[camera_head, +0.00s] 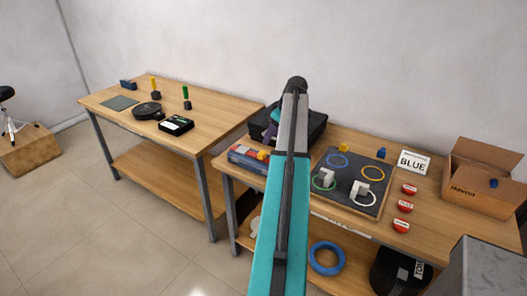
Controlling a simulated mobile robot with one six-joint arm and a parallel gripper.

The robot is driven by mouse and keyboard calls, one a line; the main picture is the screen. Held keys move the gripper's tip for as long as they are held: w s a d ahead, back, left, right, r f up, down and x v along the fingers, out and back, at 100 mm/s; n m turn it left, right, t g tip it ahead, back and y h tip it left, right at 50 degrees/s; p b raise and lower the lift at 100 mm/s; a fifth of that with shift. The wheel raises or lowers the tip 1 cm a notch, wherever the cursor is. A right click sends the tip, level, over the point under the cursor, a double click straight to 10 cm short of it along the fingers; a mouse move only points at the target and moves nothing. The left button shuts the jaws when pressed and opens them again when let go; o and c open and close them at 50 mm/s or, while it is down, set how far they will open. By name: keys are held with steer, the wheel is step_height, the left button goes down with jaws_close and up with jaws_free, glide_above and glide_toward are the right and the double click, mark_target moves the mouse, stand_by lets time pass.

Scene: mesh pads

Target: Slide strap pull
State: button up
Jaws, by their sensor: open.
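I cannot make out a strap pull or its slide in this view. My arm, a teal and grey link, rises through the middle and covers part of the right table. My gripper's fingers cannot be picked out; the arm's far end lies behind the link. A small purple and teal shape shows just left of the link, too small to identify. A black case (313,128) stands behind the arm at the back left of the right table (330,213), partly hidden. A dark board (352,180) with blue, orange, green and white rings and two pale blocks lies to its right.
A left table (210,125) holds a black round item (147,110), a black box (176,124) and two upright tools. A blue ring (312,260) lies below.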

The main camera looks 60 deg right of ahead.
mark_target(263, 153)
steer(key=shift+p+x, duration=1.6)
steer(key=shift+x, duration=4.05)
steer(key=shift+r, duration=0.1)
steer(key=shift+d, duration=0.1)
jaws_close()
